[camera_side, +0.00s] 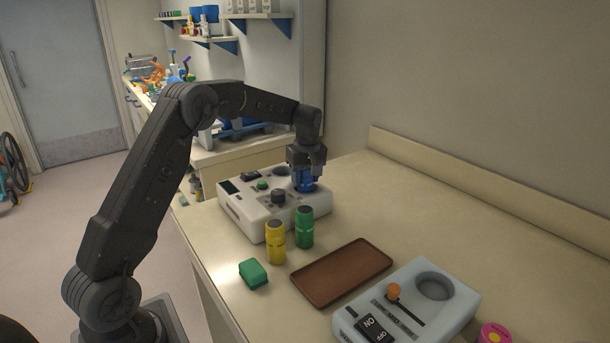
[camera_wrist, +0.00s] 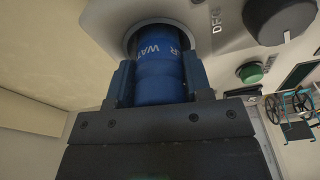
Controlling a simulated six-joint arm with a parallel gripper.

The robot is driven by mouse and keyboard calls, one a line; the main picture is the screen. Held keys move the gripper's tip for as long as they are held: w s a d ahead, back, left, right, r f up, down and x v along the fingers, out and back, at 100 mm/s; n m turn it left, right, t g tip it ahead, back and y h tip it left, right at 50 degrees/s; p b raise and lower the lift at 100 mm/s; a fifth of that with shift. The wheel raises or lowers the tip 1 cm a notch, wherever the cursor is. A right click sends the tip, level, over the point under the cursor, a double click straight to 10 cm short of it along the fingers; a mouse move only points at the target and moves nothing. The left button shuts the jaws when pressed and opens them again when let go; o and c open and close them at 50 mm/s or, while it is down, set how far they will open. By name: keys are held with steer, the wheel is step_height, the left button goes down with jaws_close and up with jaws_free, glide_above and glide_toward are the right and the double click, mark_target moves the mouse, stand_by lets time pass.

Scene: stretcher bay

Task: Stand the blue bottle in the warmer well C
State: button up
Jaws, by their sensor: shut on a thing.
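The blue bottle (camera_side: 306,185) is upright at the right end of the white warmer unit (camera_side: 275,221). My gripper (camera_side: 306,177) is shut on it from above. In the wrist view, the blue bottle (camera_wrist: 160,78), with white lettering, sits between the two fingers of my gripper (camera_wrist: 158,92). Its far end is within a round, pale-rimmed well (camera_wrist: 131,38) in the white top. How deep it sits is hidden, and I cannot read a well letter. Another round well (camera_side: 282,170) shows behind, left of my gripper.
The warmer carries a dark dial (camera_side: 278,196) and a green button (camera_side: 262,184). A yellow bottle (camera_side: 276,242) and a green bottle (camera_side: 304,227) stand in front. A green block (camera_side: 253,273), brown tray (camera_side: 343,272) and pale-blue device (camera_side: 458,306) lie nearer. Counter right of the warmer is clear.

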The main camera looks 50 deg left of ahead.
steer(key=o, duration=0.7)
steer(key=shift+s+d+r, duration=0.1)
steer(key=shift+d+r, duration=0.1)
steer(key=shift+r, duration=1.6)
steer(key=shift+d+r, duration=0.25)
steer(key=shift+r, duration=1.6)
steer(key=shift+s+d+r, duration=0.1)
steer(key=shift+d+r, duration=0.1)
steer(key=shift+r, duration=1.6)
steer(key=shift+d, duration=0.1)
steer(key=s+d+r+m+t, duration=0.2)
steer(key=s+d+r+m, duration=0.15)
steer(key=s+d, duration=0.35)
steer(key=s+d+r+m+t, duration=0.1)
steer(key=s+d+r+m, duration=0.2)
steer(key=s+d+m, duration=0.35)
steer(key=s+d+f+m, duration=0.2)
steer(key=s, duration=0.3)
steer(key=s+d+f+m+t+h, duration=0.1)
steer(key=s+d+f+m, duration=0.1)
steer(key=s, duration=0.4)
steer(key=s+d+f+m+t, duration=0.1)
steer(key=s+d+f, duration=0.1)
steer(key=s+d, duration=0.2)
steer(key=shift+s+d+f+m, duration=0.15)
steer(key=shift+s+m, duration=0.25)
steer(key=shift+s, duration=0.55)
